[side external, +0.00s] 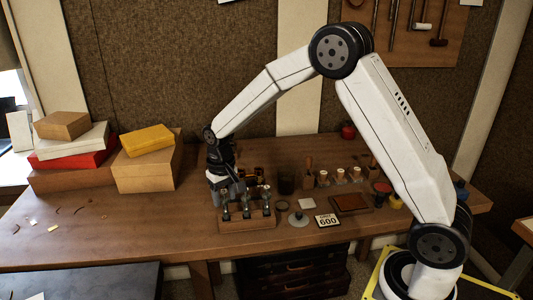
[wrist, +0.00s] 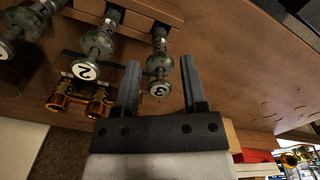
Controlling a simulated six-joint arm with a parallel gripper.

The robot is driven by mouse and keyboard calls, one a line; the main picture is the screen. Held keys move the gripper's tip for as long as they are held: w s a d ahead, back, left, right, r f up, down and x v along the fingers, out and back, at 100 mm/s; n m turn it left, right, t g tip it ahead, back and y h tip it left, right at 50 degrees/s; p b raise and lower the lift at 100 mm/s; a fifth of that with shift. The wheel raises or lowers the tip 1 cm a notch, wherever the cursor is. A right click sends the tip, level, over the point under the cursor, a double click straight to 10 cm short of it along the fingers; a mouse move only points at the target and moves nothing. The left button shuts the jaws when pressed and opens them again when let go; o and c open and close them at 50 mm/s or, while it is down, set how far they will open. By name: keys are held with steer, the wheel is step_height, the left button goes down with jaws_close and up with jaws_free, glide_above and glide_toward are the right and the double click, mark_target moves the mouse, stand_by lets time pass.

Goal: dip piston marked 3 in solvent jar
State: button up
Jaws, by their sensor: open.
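The piston marked 3 (wrist: 160,66) is grey and mottled, with a white number disc on its end. It stands in a wooden rack (side external: 246,225) with two other pistons. In the wrist view my gripper (wrist: 158,63) is open, with one finger on each side of this piston and visible gaps. In the side view my gripper (side external: 222,190) is at the rack's left end, partly hiding that piston. A dark, clear-walled jar (side external: 287,181) behind the rack looks like the solvent jar; its contents cannot be made out.
The piston marked 2 (wrist: 97,42) is beside it, with another piston (wrist: 24,22) farther left. Brass tubing (wrist: 78,96) lies close by. A round knobbed lid (side external: 298,219), a 600 card (side external: 327,220) and small jars are to the right. Boxes (side external: 146,166) stand left.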

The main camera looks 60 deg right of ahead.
jaws_close()
steer(key=shift+r, duration=0.2)
steer(key=shift+r, duration=3.75)
steer(key=shift+d, duration=0.1)
steer(key=s+d+r+m, duration=0.2)
steer(key=d+r+m, duration=0.1)
steer(key=d, duration=0.8)
steer(key=s+d+r+m, duration=0.2)
steer(key=d+r, duration=0.1)
steer(key=d, duration=0.9)
steer(key=shift+s+d+m, duration=0.3)
steer(key=shift+m, duration=0.1)
